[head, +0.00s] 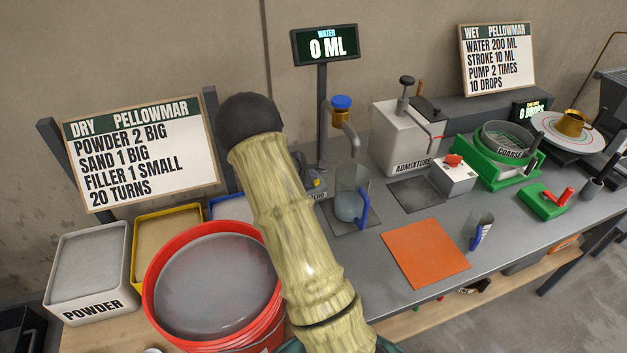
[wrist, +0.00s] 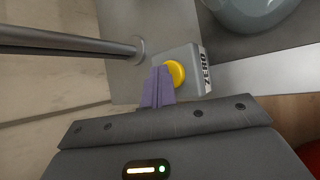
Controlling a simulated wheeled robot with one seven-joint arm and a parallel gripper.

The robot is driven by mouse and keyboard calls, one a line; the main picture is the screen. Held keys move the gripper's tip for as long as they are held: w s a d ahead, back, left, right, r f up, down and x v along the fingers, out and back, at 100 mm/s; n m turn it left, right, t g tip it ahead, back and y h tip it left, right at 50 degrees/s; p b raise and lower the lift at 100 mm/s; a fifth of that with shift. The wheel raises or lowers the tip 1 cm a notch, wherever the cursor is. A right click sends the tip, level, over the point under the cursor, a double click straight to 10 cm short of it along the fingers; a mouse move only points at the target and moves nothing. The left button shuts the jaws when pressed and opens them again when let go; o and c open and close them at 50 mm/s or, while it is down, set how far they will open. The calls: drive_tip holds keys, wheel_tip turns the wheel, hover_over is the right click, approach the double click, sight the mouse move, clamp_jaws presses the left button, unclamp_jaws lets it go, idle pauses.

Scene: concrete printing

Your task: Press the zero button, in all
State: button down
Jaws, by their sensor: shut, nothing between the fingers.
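The zero button is a round yellow cap (wrist: 175,73) on a small grey box (wrist: 190,58) labelled ZERO in the wrist view. My gripper (wrist: 161,71) is shut and empty, with its purple fingertips right beside the yellow cap, overlapping its left edge in the picture. I cannot tell whether they touch it. In the head view my arm hides most of the box and gripper. The water display (head: 324,46) on its post reads 0 ML.
A water tap (head: 344,122) stands above a clear jug with a blue handle (head: 362,208). A metal post (wrist: 70,42) rises close to the box in the wrist view. A red bucket (head: 158,312) and a powder bin (head: 88,262) stand left. An orange mat (head: 425,253) lies bare.

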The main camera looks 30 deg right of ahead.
drive_tip(key=shift+r, duration=0.1)
drive_tip(key=shift+r+p, duration=0.65)
drive_tip(key=shift+r, duration=0.15)
drive_tip(key=shift+r+p, duration=1.9)
drive_tip(key=shift+r, duration=0.65)
drive_tip(key=s+a+r+m+y, duration=0.3)
drive_tip(key=s+a+m, duration=0.1)
drive_tip(key=s+a, duration=0.4)
drive_tip(key=s+a+r+m+y, duration=0.2)
drive_tip(key=s+a+r+m, duration=0.1)
drive_tip(key=s+a, duration=0.5)
drive_tip(key=s+a+r+m+y, duration=0.3)
drive_tip(key=s+a+m, duration=0.3)
drive_tip(key=a, duration=0.5)
drive_tip(key=shift+s+a+g+y, duration=0.3)
drive_tip(key=shift+s, duration=0.9)
